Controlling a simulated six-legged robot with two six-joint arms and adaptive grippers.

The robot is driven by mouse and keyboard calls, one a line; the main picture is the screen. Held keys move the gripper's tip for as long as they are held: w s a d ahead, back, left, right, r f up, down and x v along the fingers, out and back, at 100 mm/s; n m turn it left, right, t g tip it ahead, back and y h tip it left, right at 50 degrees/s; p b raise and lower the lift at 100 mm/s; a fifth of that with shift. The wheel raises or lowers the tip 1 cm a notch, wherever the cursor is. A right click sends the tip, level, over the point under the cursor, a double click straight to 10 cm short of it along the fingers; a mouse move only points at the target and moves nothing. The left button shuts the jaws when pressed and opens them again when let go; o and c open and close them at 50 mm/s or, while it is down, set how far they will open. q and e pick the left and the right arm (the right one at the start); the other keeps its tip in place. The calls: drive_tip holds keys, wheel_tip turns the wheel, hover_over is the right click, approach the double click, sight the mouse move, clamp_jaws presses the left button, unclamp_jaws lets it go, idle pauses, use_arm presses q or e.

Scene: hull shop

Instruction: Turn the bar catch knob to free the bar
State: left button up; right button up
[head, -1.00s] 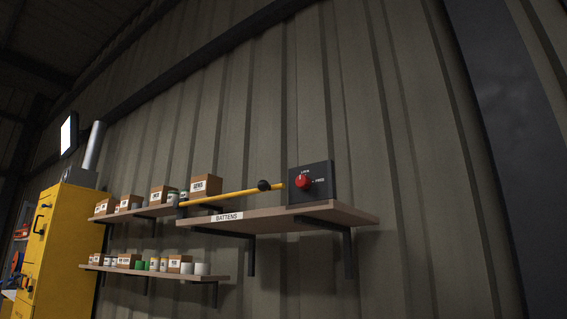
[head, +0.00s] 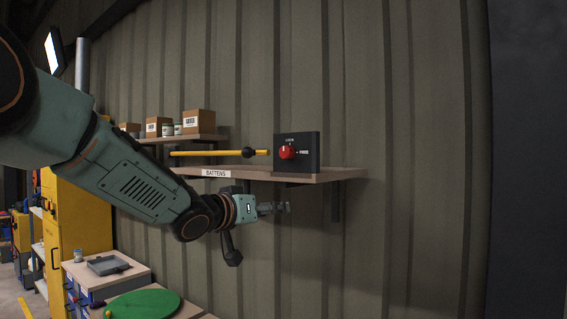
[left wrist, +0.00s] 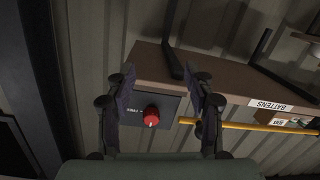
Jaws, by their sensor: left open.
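The red catch knob (head: 287,152) is on the front of a dark box (head: 311,152) at the right part of the shelf. The box is marked "LOCK" above the knob and "FREE" to its right. The knob's exact pointer direction is too small to tell. The yellow bar (head: 205,153) with a black ball runs left from the box. My left gripper (head: 284,208) is below the shelf, apart from the knob. In the left wrist view its two fingers (left wrist: 160,80) are spread and empty, and the knob (left wrist: 151,116) shows between them. My right gripper is not in view.
The wooden shelf (head: 340,174) labelled "BATTENS" lies above my left gripper, with a bracket (head: 336,203) on the wall to its right. Cartons (head: 198,122) stand on another shelf behind. The wall at right is bare.

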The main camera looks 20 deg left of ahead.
use_arm(q)
drive_tip(key=t+p, duration=0.2)
approach(284, 151)
drive_tip(key=shift+m+h, duration=0.3)
drive_tip(key=p+x, duration=0.2)
drive_tip(key=x, duration=0.5)
drive_tip(key=shift+w, duration=0.45)
drive_tip(key=shift+w+p, duration=0.3)
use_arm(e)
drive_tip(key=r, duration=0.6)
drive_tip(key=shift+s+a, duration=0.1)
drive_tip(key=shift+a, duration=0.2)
